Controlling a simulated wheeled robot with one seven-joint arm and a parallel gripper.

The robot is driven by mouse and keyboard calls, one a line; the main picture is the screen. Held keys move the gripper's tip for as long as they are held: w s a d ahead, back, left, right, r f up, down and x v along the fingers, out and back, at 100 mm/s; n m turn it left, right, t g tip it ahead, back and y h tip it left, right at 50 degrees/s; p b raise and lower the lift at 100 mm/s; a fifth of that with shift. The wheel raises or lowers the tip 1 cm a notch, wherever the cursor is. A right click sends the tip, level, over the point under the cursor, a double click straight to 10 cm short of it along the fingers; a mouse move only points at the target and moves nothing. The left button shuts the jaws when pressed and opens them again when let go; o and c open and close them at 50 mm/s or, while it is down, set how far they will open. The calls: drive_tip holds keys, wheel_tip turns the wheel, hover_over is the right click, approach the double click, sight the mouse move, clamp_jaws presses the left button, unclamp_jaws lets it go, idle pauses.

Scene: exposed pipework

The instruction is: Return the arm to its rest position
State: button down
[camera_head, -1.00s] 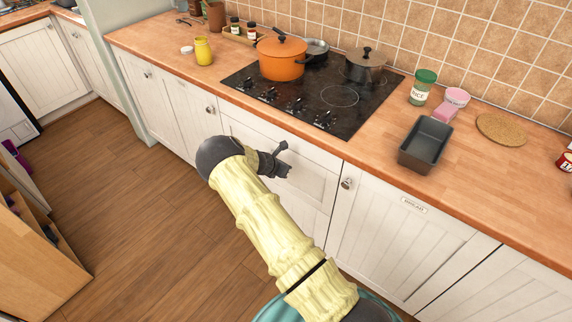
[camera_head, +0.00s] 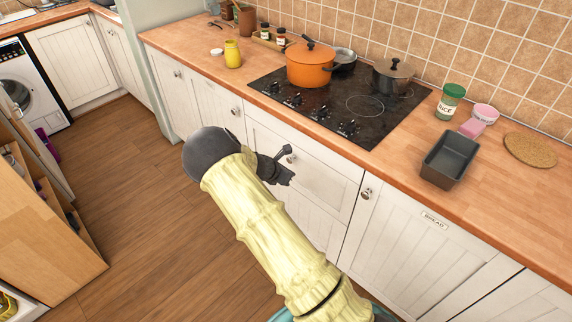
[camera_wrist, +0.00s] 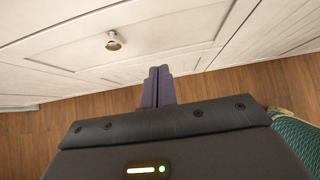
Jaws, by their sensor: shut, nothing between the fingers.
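My gripper (camera_head: 290,166) is at the end of my cream-sleeved arm, in front of the white cabinet fronts and below the counter edge. In the wrist view my gripper (camera_wrist: 160,72) has its two dark fingers together, with nothing between them. A white drawer front (camera_wrist: 150,35) with a round knob (camera_wrist: 113,41) is close beyond the fingers. I cannot tell from the head view exactly how far the fingers are from the cabinet.
The wooden counter (camera_head: 400,170) holds a black hob (camera_head: 340,105), an orange pot (camera_head: 310,65), a grey pot (camera_head: 392,75), a loaf tin (camera_head: 449,158) and a rice jar (camera_head: 449,102). The wooden floor (camera_head: 140,220) between is clear.

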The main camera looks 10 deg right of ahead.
drive_tip(key=s+a+r+m+g+y+p, duration=0.1)
drive_tip(key=s+r+m+y+p, duration=0.6)
drive_tip(key=s+r+m, duration=1.7)
drive_tip(key=s+r+g+p, duration=0.1)
drive_tip(key=s+r, duration=0.2)
drive_tip(key=s, duration=0.3)
drive_tip(key=shift+a+r+m+p, duration=0.15)
drive_tip(key=shift+a+m+p, duration=0.15)
drive_tip(key=shift+a+m, duration=0.1)
